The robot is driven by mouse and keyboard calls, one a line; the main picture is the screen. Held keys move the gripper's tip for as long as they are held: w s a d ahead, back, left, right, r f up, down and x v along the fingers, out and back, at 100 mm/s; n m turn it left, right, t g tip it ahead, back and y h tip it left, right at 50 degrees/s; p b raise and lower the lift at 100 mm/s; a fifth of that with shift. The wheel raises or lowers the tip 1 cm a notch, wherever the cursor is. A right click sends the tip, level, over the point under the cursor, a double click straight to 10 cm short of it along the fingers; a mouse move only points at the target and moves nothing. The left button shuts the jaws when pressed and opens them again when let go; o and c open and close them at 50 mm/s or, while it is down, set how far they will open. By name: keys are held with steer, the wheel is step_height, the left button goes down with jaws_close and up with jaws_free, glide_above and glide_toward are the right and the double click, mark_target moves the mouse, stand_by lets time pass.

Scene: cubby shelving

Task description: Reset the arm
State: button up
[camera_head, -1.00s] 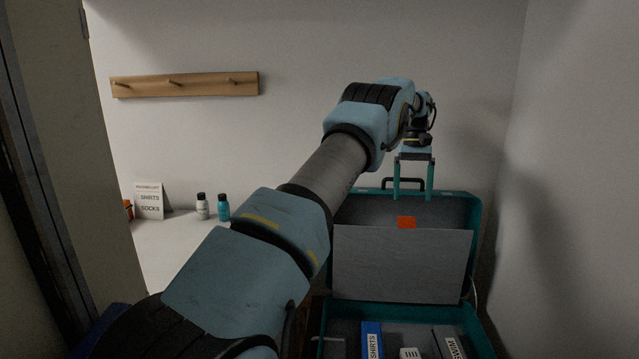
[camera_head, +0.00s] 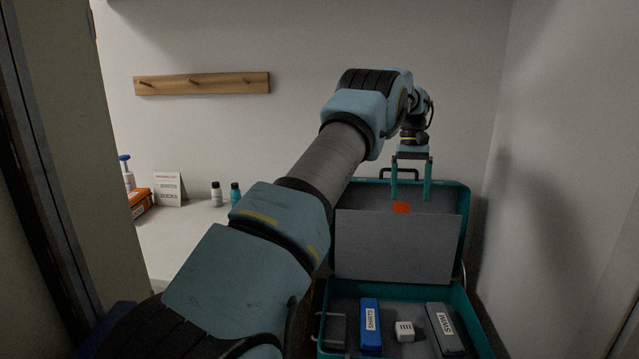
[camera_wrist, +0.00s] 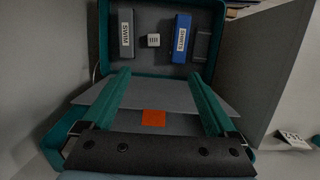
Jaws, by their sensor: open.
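My arm reaches out over an open teal suitcase (camera_head: 457,195). My gripper (camera_head: 411,197) is open and empty, its two teal fingers pointing down in front of the raised lid. In the wrist view my gripper (camera_wrist: 163,75) shows its fingers spread wide with nothing between them. An orange patch (camera_wrist: 153,118) on the lid shows between the fingers. The base of the suitcase holds a blue box labelled SHIRTS (camera_head: 371,325), a small white block (camera_head: 404,331), a grey box labelled SWIM (camera_head: 444,328) and a dark item (camera_head: 333,328).
A white counter (camera_head: 185,240) at the left bears a card (camera_head: 168,189), a white bottle (camera_head: 216,194), a teal bottle (camera_head: 235,193) and an orange box (camera_head: 141,203). A wooden peg rail (camera_head: 200,83) hangs on the back wall. A wall stands close at the right.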

steer(key=s+a+t, duration=0.1)
steer(key=s+a, duration=0.2)
steer(key=a, duration=0.6)
steer(key=s+a+t, duration=0.1)
steer(key=s+a, duration=0.2)
steer(key=a, duration=0.6)
steer(key=s+a+f+t, duration=0.1)
steer(key=s+a, duration=0.5)
steer(key=s, duration=0.4)
steer(key=s+a+f+t, duration=0.1)
steer(key=s+a+f, duration=0.1)
steer(key=s+a, duration=0.5)
steer(key=s, duration=0.4)
steer(key=shift+s+f, duration=0.15)
steer(key=shift+s, duration=0.15)
